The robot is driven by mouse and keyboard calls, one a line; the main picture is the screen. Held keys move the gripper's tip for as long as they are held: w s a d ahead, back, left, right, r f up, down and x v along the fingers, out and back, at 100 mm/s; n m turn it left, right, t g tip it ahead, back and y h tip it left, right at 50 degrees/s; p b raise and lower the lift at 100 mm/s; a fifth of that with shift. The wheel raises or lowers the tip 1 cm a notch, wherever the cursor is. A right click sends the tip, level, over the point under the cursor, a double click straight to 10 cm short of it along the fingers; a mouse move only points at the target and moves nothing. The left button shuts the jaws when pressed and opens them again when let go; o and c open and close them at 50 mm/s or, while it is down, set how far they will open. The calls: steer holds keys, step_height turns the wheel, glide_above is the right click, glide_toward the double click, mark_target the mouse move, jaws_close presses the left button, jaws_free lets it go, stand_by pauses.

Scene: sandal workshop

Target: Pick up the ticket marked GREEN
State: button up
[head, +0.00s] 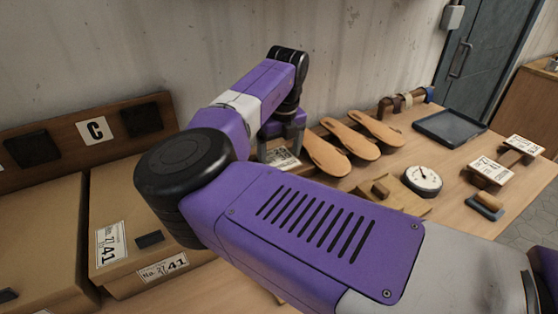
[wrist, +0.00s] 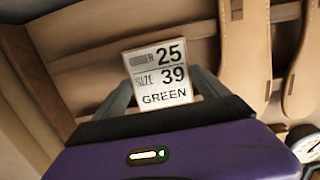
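The ticket marked GREEN (wrist: 160,72) is a small white card reading order 25, size 39, GREEN. In the wrist view it lies between the two fingers of my gripper (wrist: 161,80), one finger beside each long edge. The fingers stand wide apart, and I cannot make out whether they touch it. In the head view a white ticket (head: 283,158) with blurred print shows just under my gripper (head: 282,150), at the wall side of the bench.
Tan sandal soles (head: 328,153) lie close to the right of the gripper. A dial gauge (head: 422,180), dark tray (head: 449,128) and other tickets on small stands (head: 491,171) are farther right. Cardboard boxes (head: 140,240) stand left, below a board marked C (head: 96,130).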

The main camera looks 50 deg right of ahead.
steer(key=c, duration=0.8)
steer(key=shift+r, duration=0.15)
